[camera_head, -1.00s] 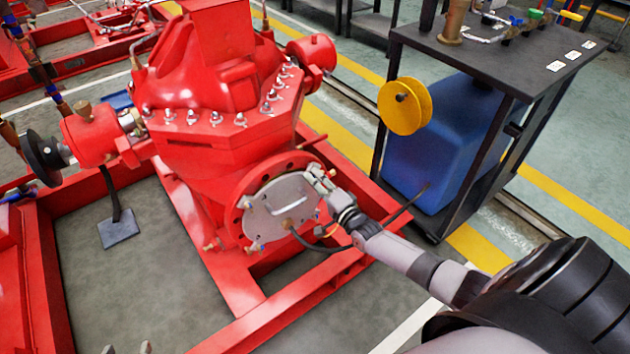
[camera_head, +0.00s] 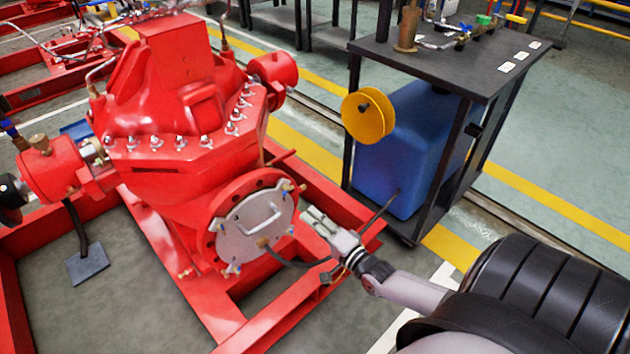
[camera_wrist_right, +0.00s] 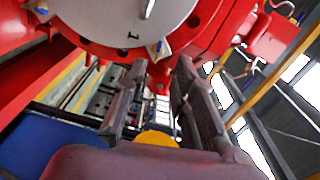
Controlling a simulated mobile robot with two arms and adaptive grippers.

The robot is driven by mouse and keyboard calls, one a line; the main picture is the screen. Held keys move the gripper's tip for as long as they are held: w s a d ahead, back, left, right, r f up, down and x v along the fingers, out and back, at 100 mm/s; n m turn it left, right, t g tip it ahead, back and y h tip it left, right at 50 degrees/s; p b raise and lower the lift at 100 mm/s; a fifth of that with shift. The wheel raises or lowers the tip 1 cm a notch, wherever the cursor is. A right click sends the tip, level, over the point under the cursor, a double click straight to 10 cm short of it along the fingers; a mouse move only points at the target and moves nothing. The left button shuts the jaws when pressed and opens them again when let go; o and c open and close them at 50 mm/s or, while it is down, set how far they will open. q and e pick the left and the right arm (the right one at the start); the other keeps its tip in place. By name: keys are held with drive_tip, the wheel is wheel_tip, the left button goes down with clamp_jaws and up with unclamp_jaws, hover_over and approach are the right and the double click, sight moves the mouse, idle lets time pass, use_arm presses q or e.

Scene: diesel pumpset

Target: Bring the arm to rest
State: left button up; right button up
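My right arm enters from the lower right in the head view. Its gripper (camera_head: 314,220) is just right of the red pump's round flange, apart from the grey cover plate (camera_head: 240,232). In the right wrist view the two fingers of the right gripper (camera_wrist_right: 160,68) are spread with nothing between them. The cover plate (camera_wrist_right: 120,14) shows beyond them at the top, with its handle partly cut off. My left gripper is in neither view.
The red pump (camera_head: 170,110) stands on a red frame (camera_head: 265,327). A black trolley (camera_head: 440,55) with a blue tank (camera_head: 410,150) and yellow reel (camera_head: 368,116) stands behind the right arm. A dark hose (camera_head: 290,263) hangs near the flange.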

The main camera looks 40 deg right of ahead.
drive_tip(key=shift+s, duration=0.25)
idle(0.3)
